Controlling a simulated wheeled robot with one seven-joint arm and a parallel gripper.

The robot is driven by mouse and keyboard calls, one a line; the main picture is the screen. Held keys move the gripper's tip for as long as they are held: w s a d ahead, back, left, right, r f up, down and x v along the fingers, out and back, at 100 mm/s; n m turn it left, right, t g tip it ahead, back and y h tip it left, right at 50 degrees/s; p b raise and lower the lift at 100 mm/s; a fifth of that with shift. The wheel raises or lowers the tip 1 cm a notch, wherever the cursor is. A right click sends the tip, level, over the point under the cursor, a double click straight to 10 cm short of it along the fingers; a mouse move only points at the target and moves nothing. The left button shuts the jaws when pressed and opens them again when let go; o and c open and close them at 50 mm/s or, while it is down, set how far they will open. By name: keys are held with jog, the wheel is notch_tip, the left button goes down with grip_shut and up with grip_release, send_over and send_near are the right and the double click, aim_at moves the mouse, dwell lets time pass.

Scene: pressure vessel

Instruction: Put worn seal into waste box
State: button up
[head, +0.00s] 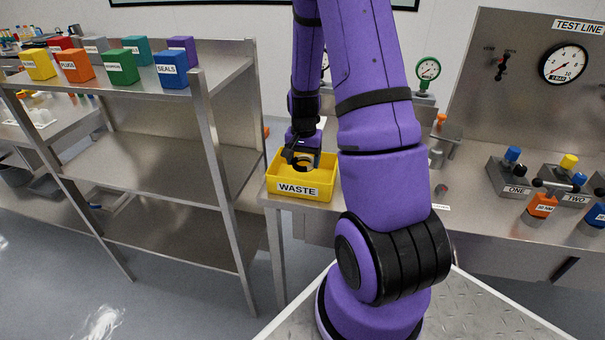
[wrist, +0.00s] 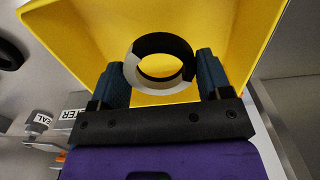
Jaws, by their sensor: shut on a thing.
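The worn seal is a ring, part black and part pale, in the wrist view (wrist: 160,65). In the head view the seal (head: 304,163) shows only partly, below the dark fingers. My gripper (head: 299,158) is shut on the seal, with one finger on each side of it; the fingers also show in the wrist view (wrist: 160,80). The waste box (head: 297,193) is an open yellow box labelled WASTE at the left end of the bench. Its yellow inside (wrist: 225,25) fills the background behind the seal. The gripper and seal are over or within its opening; the exact height is unclear.
A steel shelf rack (head: 150,165) with several coloured boxes, including a blue SEALS box (head: 171,71), stands left of the waste box. Stations ONE (head: 515,178) and TWO (head: 570,185) are at the right. A green gauge (head: 428,71) stands behind my arm.

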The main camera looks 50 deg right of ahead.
jog(key=shift+f, duration=2.7)
jog(key=shift+f, duration=0.1)
jog(key=o, duration=0.9)
